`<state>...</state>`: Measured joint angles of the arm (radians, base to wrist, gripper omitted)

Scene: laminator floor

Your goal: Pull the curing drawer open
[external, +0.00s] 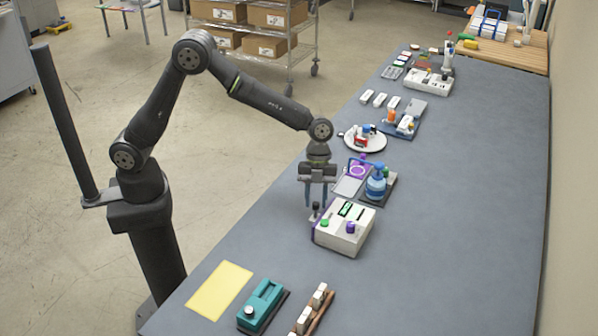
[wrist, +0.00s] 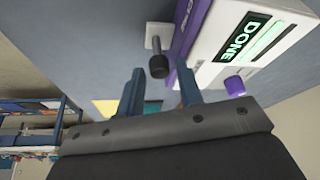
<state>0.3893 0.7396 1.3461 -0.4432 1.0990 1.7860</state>
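A white machine box (external: 343,236) with a purple front edge stands on the grey table. Its lit display reads DONE in the wrist view (wrist: 246,36). A black knob (wrist: 158,66) on a small pale plate (wrist: 157,36) juts out beside the purple front (wrist: 190,30); the knob also shows at the box's left side in the external view (external: 315,211). How far the drawer stands out I cannot tell. My gripper (wrist: 160,82) is open above the knob's side of the box, its two fingers apart with the knob just beyond the gap between them. It also shows in the external view (external: 320,203).
A white round plate (external: 364,139) with small items lies farther back. A yellow sheet (external: 219,290) and a teal device (external: 262,304) lie nearer the front. The table right of the box is clear.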

